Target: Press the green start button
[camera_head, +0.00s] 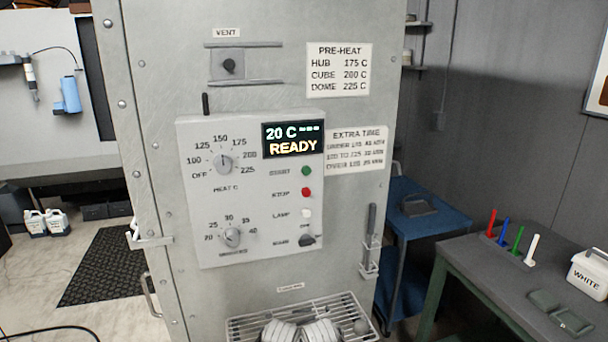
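The green start button (306,171) is a small round knob on the light grey control panel (255,225), beside the label START. A red stop button (306,192) sits just below it, and a white lamp button (306,213) below that. The display (293,139) above reads 20 C and READY. The heat dial (223,163) is at the panel's upper left, with its mark pointing up near 150. The minutes dial (231,237) is below it. Neither of my grippers shows, and nothing covers the start button.
A wire rack (245,326) sticks out below the panel, with pale ribbed rounded items on it. A dark handle (371,230) stands right of the panel. A blue cart (430,220) and a grey table (470,270) with coloured pegs and a WHITE box (590,274) stand at right.

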